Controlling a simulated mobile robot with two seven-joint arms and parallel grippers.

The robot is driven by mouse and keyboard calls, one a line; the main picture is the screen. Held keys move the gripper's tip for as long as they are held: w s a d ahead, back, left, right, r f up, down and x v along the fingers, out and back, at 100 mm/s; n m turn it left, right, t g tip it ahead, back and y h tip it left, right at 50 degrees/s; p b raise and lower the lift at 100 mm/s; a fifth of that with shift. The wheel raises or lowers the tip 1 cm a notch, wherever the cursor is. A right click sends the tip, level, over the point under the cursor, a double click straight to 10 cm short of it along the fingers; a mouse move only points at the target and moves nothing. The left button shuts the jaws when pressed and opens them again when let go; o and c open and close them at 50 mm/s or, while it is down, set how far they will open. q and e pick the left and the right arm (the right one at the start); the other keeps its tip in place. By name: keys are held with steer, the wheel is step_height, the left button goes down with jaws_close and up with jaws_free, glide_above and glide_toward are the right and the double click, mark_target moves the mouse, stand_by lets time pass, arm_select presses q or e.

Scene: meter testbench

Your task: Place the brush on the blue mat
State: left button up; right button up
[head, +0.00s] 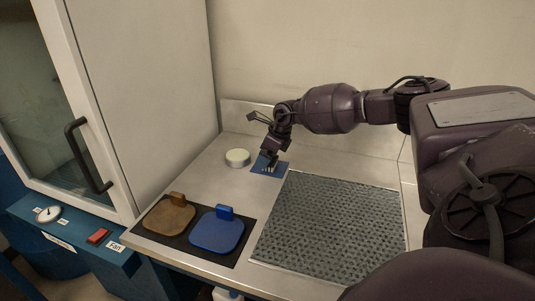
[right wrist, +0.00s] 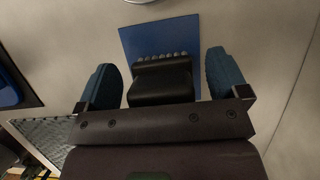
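The blue mat (head: 284,171) lies flat on the bench in front of my right gripper's arm. It also shows in the right wrist view (right wrist: 150,35). The brush, with a black body (right wrist: 160,82) and a row of pale bristles, is over or on the mat; its contact with the mat is hidden. In the head view the brush (head: 269,168) is small and partly covered. My right gripper (right wrist: 163,80) points down at the mat, its two blue fingertips spread on either side of the brush with narrow gaps visible. My left gripper is not in view.
A round white-topped dish (head: 237,157) stands left of the mat. A grey perforated panel (head: 330,225) lies in front right. Brown (head: 169,217) and blue (head: 217,234) paddles sit on a black mat at front left. A cabinet (head: 150,90) with a black handle bounds the left.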

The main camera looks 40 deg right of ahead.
steer(key=p+v, duration=0.1)
steer(key=v, duration=1.1)
steer(key=shift+r, duration=0.15)
stand_by(0.4)
